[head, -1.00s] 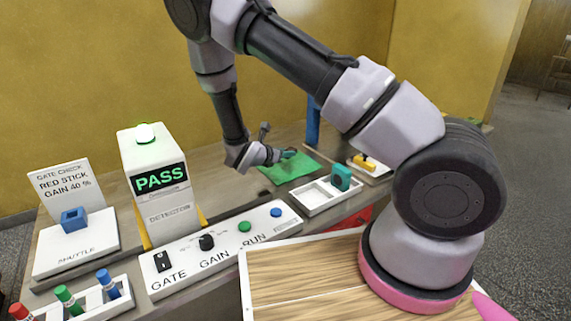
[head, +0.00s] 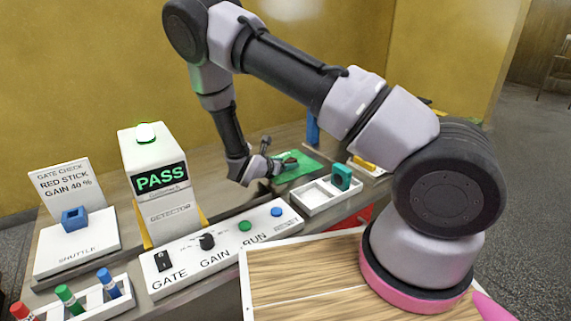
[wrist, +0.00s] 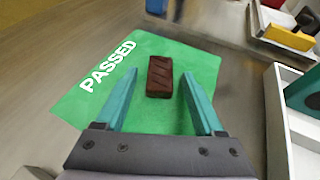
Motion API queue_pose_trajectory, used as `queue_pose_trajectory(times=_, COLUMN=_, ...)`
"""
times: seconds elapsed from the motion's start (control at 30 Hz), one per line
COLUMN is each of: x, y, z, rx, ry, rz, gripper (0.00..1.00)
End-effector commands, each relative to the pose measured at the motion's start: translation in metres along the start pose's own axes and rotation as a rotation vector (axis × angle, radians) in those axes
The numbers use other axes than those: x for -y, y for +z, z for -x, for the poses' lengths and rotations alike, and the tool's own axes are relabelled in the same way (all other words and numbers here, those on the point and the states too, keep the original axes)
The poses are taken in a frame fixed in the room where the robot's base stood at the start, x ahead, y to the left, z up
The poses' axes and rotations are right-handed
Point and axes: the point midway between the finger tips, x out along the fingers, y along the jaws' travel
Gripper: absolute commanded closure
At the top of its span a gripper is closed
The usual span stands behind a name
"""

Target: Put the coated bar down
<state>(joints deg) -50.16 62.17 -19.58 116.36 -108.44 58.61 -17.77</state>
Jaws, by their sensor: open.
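The coated bar (wrist: 160,77) is dark brown with ridges across its top. It lies flat on the green mat (wrist: 205,64), right of the printed word PASSED. In the head view the mat (head: 304,168) is at the back of the bench, and the bar is a small dark patch at my fingertips. My gripper (wrist: 159,82) is open. Its teal fingers stand on either side of the bar's near end, with a gap on both sides. In the head view my gripper (head: 277,166) is at the mat's left edge.
A white two-part tray (head: 318,197) with a teal block (head: 341,177) stands just right of the mat. A yellow piece (head: 364,163) lies beyond it. The detector (head: 158,185) shows PASS, behind the control panel (head: 220,243). Bare bench lies left of the mat.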

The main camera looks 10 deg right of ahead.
Motion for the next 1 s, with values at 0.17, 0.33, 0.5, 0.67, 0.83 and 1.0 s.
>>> queue_pose_trajectory(times=0.17, x=0.000, y=0.004, z=0.003, rx=0.000, ry=0.001, rz=0.000, gripper=0.30)
queue_pose_trajectory(times=0.33, x=-0.001, y=0.003, z=0.030, rx=-0.001, ry=0.004, rz=0.000, gripper=0.30)
queue_pose_trajectory(times=0.5, x=-0.001, y=0.003, z=0.058, rx=-0.001, ry=0.003, rz=-0.001, gripper=0.30)
queue_pose_trajectory(times=0.67, x=0.000, y=0.003, z=0.073, rx=0.000, ry=0.001, rz=0.000, gripper=0.30)
queue_pose_trajectory(times=0.83, x=0.001, y=0.005, z=0.077, rx=-0.002, ry=-0.004, rz=-0.007, gripper=0.30)
queue_pose_trajectory(times=1.0, x=0.015, y=0.035, z=0.077, rx=-0.046, ry=-0.088, rz=-0.156, gripper=0.30)
